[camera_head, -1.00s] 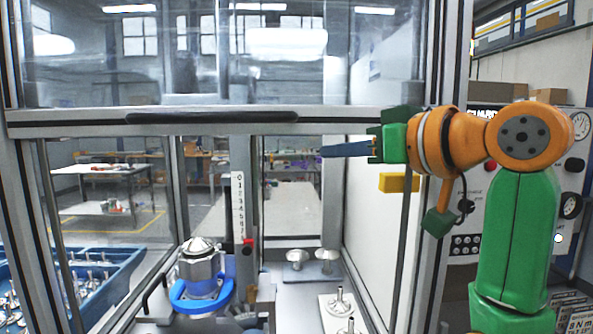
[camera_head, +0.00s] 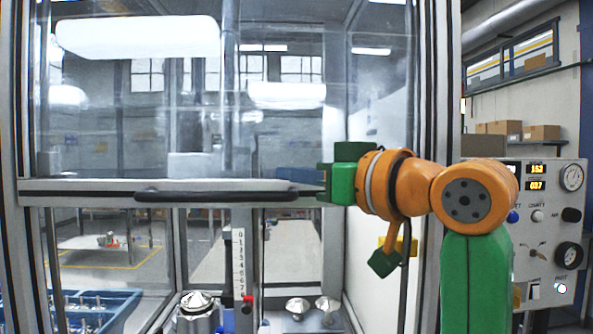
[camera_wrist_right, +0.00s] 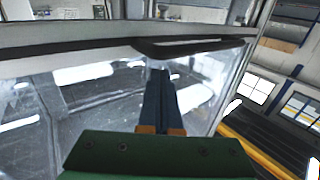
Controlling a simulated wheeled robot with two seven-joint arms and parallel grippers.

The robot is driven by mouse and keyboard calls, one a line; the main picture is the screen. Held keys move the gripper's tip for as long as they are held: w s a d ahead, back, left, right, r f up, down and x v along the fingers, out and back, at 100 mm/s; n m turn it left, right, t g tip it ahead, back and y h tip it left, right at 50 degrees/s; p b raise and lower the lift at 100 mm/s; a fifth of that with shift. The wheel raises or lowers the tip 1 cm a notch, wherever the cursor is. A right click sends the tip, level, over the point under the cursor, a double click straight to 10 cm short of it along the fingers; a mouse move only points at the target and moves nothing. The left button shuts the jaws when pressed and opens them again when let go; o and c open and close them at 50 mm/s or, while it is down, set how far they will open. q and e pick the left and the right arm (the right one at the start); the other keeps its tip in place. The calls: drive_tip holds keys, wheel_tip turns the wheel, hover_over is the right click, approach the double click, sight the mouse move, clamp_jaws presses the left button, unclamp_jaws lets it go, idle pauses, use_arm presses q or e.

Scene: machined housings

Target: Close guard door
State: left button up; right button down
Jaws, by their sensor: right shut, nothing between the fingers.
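The guard door is a clear panel (camera_head: 130,140) with a grey bottom rail (camera_head: 80,190) and a long black handle (camera_head: 215,196). It hangs partly raised, with an open gap below the rail. My right gripper (camera_head: 282,174) is shut and empty, its blue fingers pointing left just above the right end of the handle. In the right wrist view the shut fingers (camera_wrist_right: 158,80) lie over the clear panel, with their tips close to the handle (camera_wrist_right: 190,48). Whether they touch it cannot be told. My left gripper is not in view.
Inside the enclosure are a metal housing (camera_head: 196,310), a numbered scale (camera_head: 238,262) and mushroom-shaped parts (camera_head: 297,306). A blue crate (camera_head: 110,300) of parts stands at the left. A control panel (camera_head: 545,225) with gauges is at the right, behind my arm.

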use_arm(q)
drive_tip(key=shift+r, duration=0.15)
use_arm(e)
drive_tip(key=shift+d+f, duration=0.3)
drive_tip(key=shift+f, duration=0.25)
drive_tip(key=shift+s+a, duration=0.1)
drive_tip(key=shift+f+b, duration=0.3)
use_arm(q)
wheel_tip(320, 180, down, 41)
drive_tip(key=b, duration=4)
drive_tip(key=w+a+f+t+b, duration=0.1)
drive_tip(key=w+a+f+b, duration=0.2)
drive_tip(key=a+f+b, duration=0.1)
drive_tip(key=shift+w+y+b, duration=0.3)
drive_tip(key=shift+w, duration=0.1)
use_arm(e)
wheel_tip(320, 180, down, 56)
drive_tip(key=shift+f, duration=0.15)
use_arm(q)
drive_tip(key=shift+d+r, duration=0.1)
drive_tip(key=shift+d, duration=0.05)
